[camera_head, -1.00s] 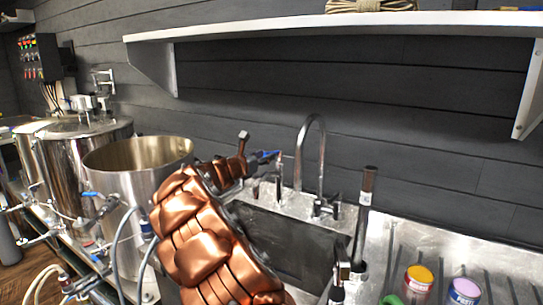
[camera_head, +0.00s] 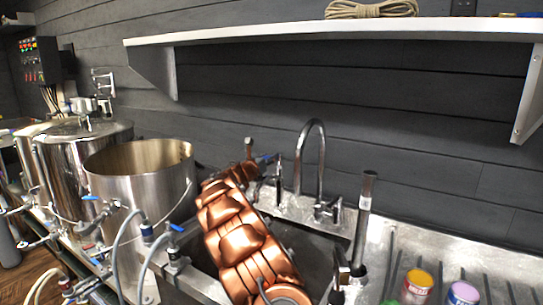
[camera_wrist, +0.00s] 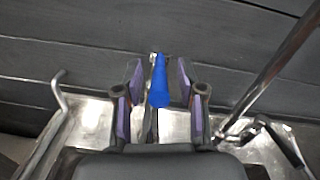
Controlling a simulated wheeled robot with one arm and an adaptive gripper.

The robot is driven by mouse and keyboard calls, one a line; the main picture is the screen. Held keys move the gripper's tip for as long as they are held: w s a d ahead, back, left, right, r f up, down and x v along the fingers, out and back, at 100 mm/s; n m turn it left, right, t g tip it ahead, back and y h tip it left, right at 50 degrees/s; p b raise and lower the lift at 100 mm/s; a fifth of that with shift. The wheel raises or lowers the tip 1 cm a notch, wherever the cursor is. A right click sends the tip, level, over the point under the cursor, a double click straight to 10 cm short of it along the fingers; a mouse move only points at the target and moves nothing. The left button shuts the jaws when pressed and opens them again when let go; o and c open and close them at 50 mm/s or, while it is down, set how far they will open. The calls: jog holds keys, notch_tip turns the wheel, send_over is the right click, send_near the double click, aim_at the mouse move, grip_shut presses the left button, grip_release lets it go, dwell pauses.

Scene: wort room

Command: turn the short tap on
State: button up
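The short tap has a blue lever handle (camera_wrist: 159,85), which shows in the wrist view between my fingers, pointing toward the camera. My gripper (camera_wrist: 160,72) is open, with one purple-padded finger on each side of the handle. Small gaps show on both sides, so neither finger seems to touch it. In the head view a bit of the blue handle (camera_head: 268,158) shows behind the sink, left of the tall curved tap (camera_head: 322,150). My copper-coloured arm hides most of my gripper and the short tap's body there.
The sink basin (camera_head: 318,250) lies in front of the taps. An upright metal tube (camera_head: 363,210) stands to the right, and coloured tins (camera_head: 417,283) stand on the ridged drainboard (camera_head: 450,258). A large open steel pot (camera_head: 140,185) is at left. A white shelf (camera_head: 330,30) runs above.

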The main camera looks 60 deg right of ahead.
jog(key=shift+w+d, duration=0.15)
jog(key=shift+d, duration=1)
grip_shut()
